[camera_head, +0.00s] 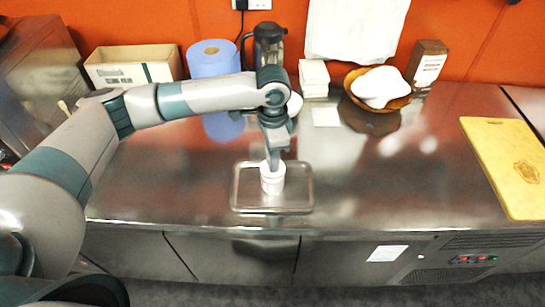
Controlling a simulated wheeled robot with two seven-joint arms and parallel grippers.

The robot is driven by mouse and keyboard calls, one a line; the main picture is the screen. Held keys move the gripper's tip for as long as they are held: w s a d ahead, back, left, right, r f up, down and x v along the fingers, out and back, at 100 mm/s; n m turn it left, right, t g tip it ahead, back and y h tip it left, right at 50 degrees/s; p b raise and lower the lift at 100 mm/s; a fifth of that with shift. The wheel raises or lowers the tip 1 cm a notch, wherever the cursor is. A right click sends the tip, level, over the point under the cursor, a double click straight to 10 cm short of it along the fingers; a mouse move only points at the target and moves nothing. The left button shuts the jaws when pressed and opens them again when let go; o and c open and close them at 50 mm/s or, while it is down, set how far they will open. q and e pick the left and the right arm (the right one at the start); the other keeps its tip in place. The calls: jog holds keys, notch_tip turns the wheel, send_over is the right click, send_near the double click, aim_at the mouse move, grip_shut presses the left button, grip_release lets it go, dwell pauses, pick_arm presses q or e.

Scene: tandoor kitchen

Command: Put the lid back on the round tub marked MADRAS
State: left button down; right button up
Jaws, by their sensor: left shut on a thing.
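A small round white tub (272,183) stands upright on a shallow metal tray (303,190) in the middle of the counter. Its marking is too small to read. My left gripper (273,165) points down from above, right over the tub's top. It is shut on a small pale thing, which looks to be the lid. The fingers hide part of it, and I cannot tell whether it touches the tub's rim. My right gripper is not in view.
Behind stand a cardboard box (133,66), a blue paper roll (213,59), a dark jug (268,42), a stack of white squares (313,77), and a wooden bowl (400,102) with a white cloth. A yellow board (505,165) lies right. The counter between tray and board is clear.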

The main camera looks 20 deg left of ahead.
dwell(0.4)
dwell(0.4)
pick_arm(q)
jog(key=c, duration=1.6)
grip_release()
jog(key=shift+o, duration=0.6)
jog(key=o, duration=0.4)
jog(key=shift+c, duration=0.2)
jog(key=shift+p, duration=0.3)
jog(key=shift+r+p, duration=2.5)
jog(key=shift+p, duration=0.35)
jog(key=shift+r+p, duration=0.8)
jog(key=shift+r, duration=0.2)
